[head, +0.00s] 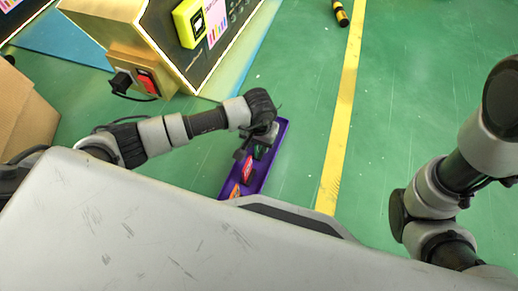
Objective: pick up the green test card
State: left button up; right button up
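The green test card (259,152) is a small dark green piece at the upper part of a purple tray (282,133). My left gripper (251,149) is right over the green card and points down at it, partly hiding it. The gripper is small and dark here, so I cannot tell whether its fingers are open or shut, or whether they touch the card. My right gripper is out of view; only links of that arm show at the right.
A red card (248,170) and an orange card (235,190) lie lower in the same tray. A cardboard box (25,110) is at the left. Green floor right of the tray is clear.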

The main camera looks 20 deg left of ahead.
pick_arm(q)
grip_shut()
jog(key=shift+r, duration=0.15)
